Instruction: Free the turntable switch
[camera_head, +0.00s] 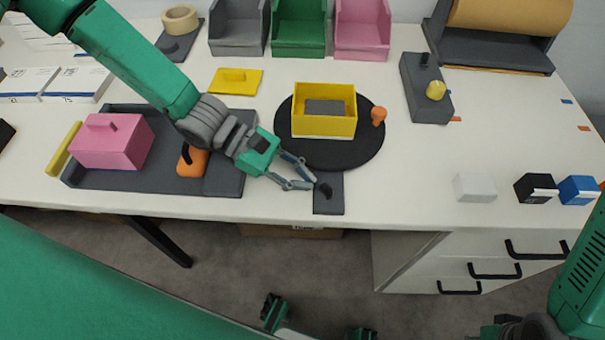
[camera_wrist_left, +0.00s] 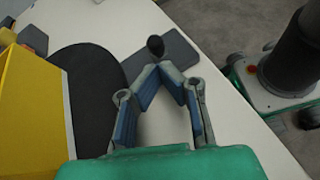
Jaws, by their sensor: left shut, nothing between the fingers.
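The turntable (camera_head: 363,152) is a black disc in the middle of the table, with an open yellow box on it. In front of it lies a small dark grey plate (camera_head: 329,206) with a black knob (camera_head: 324,190), which looks like the switch. In the left wrist view the plate (camera_wrist_left: 172,50) and knob (camera_wrist_left: 155,46) show beyond my fingertips. My left gripper (camera_head: 311,182) is shut and empty, its tips close to the knob; I cannot tell whether they touch.
A yellow box (camera_head: 325,126) holds a grey block. An orange knob (camera_head: 378,115) stands at the disc's right edge. Small white, black and blue boxes stand at right. The table right of the disc is mostly clear.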

